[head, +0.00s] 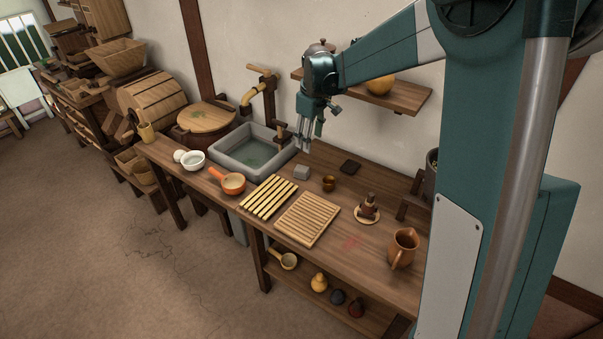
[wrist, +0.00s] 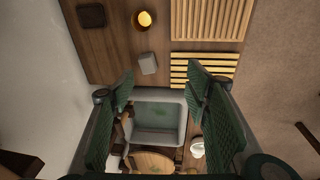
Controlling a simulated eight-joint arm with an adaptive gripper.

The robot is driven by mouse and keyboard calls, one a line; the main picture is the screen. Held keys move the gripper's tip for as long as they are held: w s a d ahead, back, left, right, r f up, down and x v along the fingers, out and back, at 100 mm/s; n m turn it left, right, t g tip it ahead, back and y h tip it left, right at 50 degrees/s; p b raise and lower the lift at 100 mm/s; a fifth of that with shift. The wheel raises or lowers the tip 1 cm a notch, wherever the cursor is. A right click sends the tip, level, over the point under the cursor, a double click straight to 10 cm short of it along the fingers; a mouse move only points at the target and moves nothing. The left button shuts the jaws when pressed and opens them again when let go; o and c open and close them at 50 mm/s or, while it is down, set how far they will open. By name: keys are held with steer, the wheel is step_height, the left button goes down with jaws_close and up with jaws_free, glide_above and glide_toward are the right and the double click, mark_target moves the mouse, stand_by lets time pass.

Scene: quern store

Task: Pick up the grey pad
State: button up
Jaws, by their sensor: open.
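The grey pad (head: 302,172) is a small light-grey block lying on the wooden counter, just right of the sink's corner. In the wrist view the grey pad (wrist: 147,63) lies bare on the wood, near the line between my fingertips. My gripper (head: 305,146) hangs above the counter by the sink, higher than the pad and apart from it. In the wrist view my gripper (wrist: 161,82) has its green-padded fingers spread wide, with nothing held between them.
A grey stone sink (head: 250,150) with a wooden tap adjoins the pad. A dark flat pad (head: 350,167) and a small brown cup (head: 328,183) stand to its right. A slatted rack (head: 269,198) and a ribbed board (head: 307,219) lie in front. A shelf (head: 400,96) hangs behind.

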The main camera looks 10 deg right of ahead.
mark_target(302, 168)
steer(key=w+f+n, duration=0.1)
steer(key=w+f, duration=0.3)
steer(key=f, duration=0.1)
steer(key=w+a+f+n+g, duration=0.1)
steer(key=w+f, duration=0.3)
steer(key=f, duration=0.2)
steer(key=w+f+n, duration=0.1)
steer(key=w+f, duration=0.2)
steer(key=f, duration=0.3)
steer(key=shift+w+a+f+g, duration=0.15)
steer(key=shift+w+a+g, duration=0.05)
steer(key=shift+w+g, duration=0.2)
steer(key=shift+w+f, duration=0.25)
steer(key=shift+f, duration=0.4)
steer(key=shift+f+b, duration=0.4)
steer(key=shift+f, duration=0.85)
steer(key=shift+f, duration=0.1)
steer(key=shift+s+d+f+b, duration=0.15)
steer(key=shift+f+b, duration=0.5)
steer(key=shift+f, duration=1.9)
steer(key=c, duration=1)
